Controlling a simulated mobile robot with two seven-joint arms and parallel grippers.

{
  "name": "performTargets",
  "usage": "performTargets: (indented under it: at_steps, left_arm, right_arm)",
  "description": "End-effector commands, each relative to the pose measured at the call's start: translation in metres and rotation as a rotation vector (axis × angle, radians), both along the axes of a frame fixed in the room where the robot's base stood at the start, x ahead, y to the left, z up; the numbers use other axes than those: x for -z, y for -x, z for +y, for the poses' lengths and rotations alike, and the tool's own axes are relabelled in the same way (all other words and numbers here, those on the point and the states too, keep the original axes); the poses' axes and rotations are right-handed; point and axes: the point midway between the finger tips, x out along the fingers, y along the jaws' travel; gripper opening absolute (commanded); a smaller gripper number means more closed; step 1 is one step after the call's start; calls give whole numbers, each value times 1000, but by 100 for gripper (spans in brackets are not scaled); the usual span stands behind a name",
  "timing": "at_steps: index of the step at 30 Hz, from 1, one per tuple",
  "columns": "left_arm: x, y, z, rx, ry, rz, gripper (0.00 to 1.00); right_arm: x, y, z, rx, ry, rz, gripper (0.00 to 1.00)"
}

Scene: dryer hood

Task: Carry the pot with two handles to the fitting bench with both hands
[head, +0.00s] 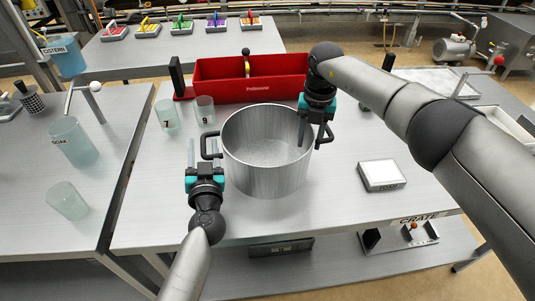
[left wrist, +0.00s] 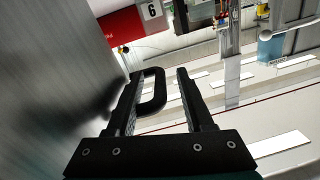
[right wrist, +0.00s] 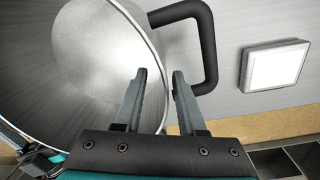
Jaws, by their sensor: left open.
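The pot (head: 266,175) is a large grey metal vessel standing upright on a grey bench (head: 180,215), with black handles on its left and right. Its left handle (head: 206,146) also shows in the left wrist view (left wrist: 158,88). My left gripper (head: 203,160) is open there, its fingers on either side of the handle bar. My right gripper (head: 313,133) is open at the pot's right side. In the right wrist view the right handle (right wrist: 208,45) lies beyond and right of its fingertips, and the pot rim (right wrist: 150,45) passes behind the fingers. No label identifies the fitting bench.
A red toolbox (head: 225,90) stands behind the pot, with clear cups 7 (head: 167,115) and 9 (head: 205,110) beside it. A white-topped square block (head: 381,175) lies to the right. Another bench (head: 110,135) stands left across a gap.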

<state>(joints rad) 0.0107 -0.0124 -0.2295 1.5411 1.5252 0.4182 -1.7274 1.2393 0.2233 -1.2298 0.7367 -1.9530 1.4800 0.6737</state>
Motion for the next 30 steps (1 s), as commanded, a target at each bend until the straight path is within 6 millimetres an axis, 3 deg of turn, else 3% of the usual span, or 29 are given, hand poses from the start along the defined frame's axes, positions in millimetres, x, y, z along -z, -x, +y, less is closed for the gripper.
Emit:
performTargets:
  at_steps: [9,20,30]
  left_arm:
    - [-1,-29,6,0,0,-1,52]
    - [0,-31,6,0,0,0,52]
    - [0,-31,6,0,0,0,15]
  right_arm:
    - [29,0,1,1,0,0,40]
    - [31,0,1,0,0,-1,40]
    - [31,0,1,0,0,-1,2]
